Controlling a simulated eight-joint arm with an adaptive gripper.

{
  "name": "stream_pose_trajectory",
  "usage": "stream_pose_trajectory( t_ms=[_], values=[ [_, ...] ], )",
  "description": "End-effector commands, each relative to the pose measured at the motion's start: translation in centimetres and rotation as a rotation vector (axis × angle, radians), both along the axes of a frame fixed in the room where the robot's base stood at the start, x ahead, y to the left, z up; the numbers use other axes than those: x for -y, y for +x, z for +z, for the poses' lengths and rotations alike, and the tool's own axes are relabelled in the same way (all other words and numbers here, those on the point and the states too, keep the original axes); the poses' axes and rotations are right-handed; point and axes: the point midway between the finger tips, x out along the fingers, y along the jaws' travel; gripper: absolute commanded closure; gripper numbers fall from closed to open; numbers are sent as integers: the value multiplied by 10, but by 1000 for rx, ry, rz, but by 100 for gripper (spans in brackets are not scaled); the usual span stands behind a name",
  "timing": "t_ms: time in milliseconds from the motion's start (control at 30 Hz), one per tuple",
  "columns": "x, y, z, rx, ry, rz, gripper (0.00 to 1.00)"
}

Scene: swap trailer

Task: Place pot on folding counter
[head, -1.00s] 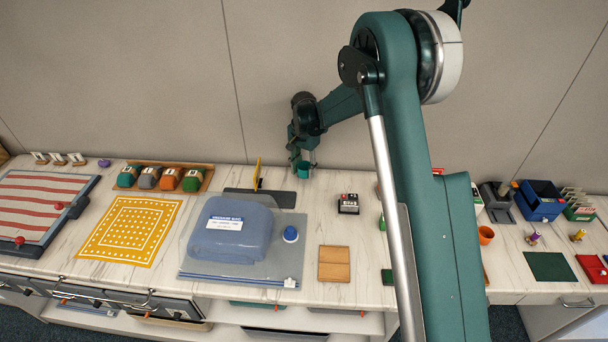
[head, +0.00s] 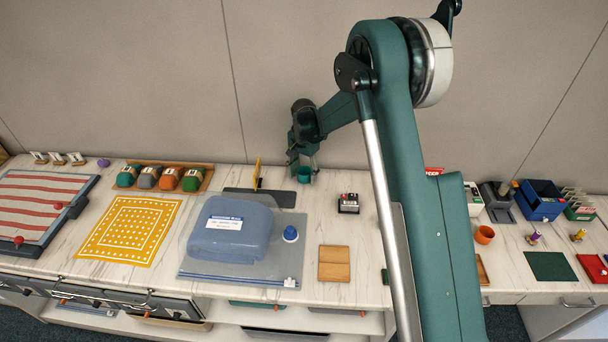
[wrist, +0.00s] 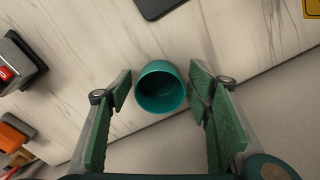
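The teal pot (head: 305,174) stands upright on the marbled counter (head: 335,210), near its back edge by the wall. In the wrist view the pot (wrist: 160,88) shows its open mouth. My gripper (wrist: 161,92) is open, with one green-padded finger on each side of the pot and a visible gap on both sides. In the head view my gripper (head: 304,164) is just above and beside the pot, and its fingers are hard to make out there.

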Motion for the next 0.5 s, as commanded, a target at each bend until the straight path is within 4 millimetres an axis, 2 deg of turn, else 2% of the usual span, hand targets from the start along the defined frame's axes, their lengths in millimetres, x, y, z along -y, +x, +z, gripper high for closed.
stream_pose_trajectory(
  t_ms=[333, 500],
  values=[
    [0, 0, 3, 0, 0, 0, 49],
    [0, 0, 15, 0, 0, 0, 49]
  ],
)
